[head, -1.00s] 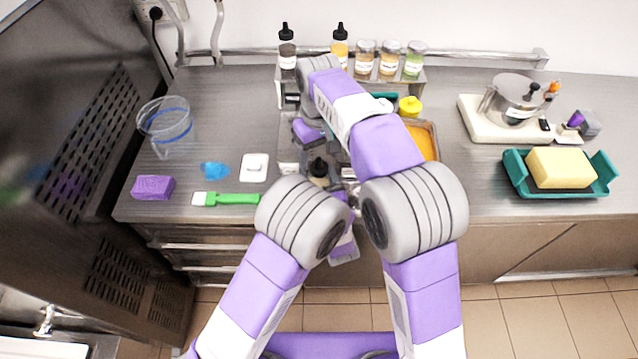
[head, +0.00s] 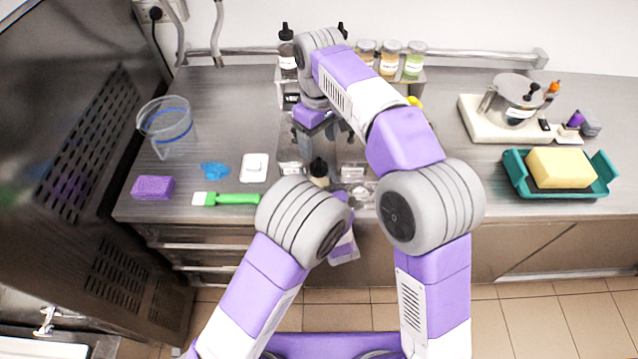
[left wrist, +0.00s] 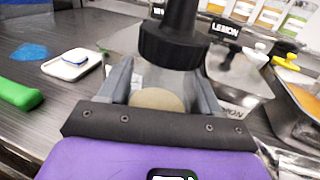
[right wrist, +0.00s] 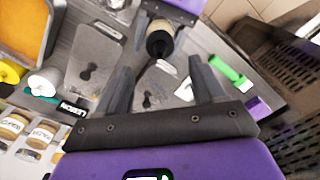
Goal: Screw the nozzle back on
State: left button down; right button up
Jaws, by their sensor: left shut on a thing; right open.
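A clear squeeze bottle (left wrist: 160,95) with a beige bottom area stands between the fingers of my left gripper (left wrist: 165,100), which is shut on it. A black nozzle (left wrist: 174,38) with a ribbed collar sits at the bottle's top in the left wrist view. The black nozzle also shows in the head view (head: 318,167) and in the right wrist view (right wrist: 159,42). My right gripper (head: 315,135) is open above the counter, behind the bottle in the head view. In the right wrist view the nozzle lies beyond its open, empty fingertips (right wrist: 158,75). Whether the nozzle's thread is engaged cannot be told.
Metal tubs (left wrist: 238,80) stand beside the held bottle. A green brush (head: 228,198), white dish (head: 254,167) and purple sponge (head: 152,187) lie left.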

aim_at(319, 159)
jog(key=shift+f, duration=0.1)
jog(key=shift+f, duration=3.9)
jog(key=shift+c, duration=0.4)
jog(key=c, duration=1.1)
jog(key=shift+o, duration=0.2)
jog(key=m, duration=0.8)
jog(key=o, duration=1.2)
